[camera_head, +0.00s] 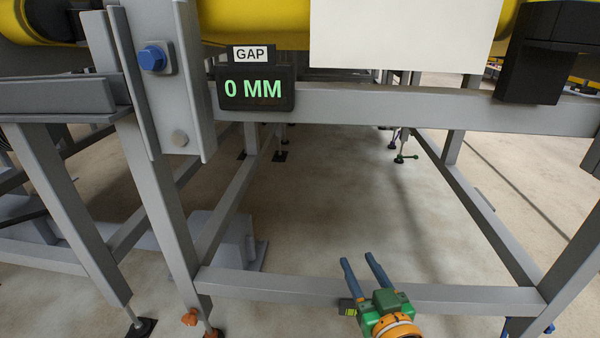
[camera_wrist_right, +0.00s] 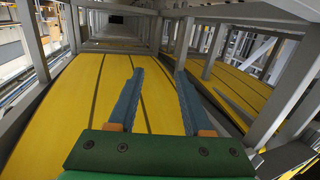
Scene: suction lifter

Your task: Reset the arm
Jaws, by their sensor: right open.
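My right gripper (camera_head: 362,262) shows at the bottom of the head view, with blue fingers and a green and orange body. Its two fingers are apart with nothing between them. It is in front of the lower grey crossbar of the frame. In the right wrist view the gripper (camera_wrist_right: 160,85) is open and empty, its fingers pointing away over yellow surfaces. My left gripper is not in the head view.
A grey steel frame (camera_head: 380,108) spans the head view, with a lower crossbar (camera_head: 470,297). A gap display (camera_head: 254,89) reads 0 MM. A blue bolt (camera_head: 153,58) is on a bracket at the upper left. A black box (camera_head: 540,60) is at the upper right. Concrete floor shows beneath.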

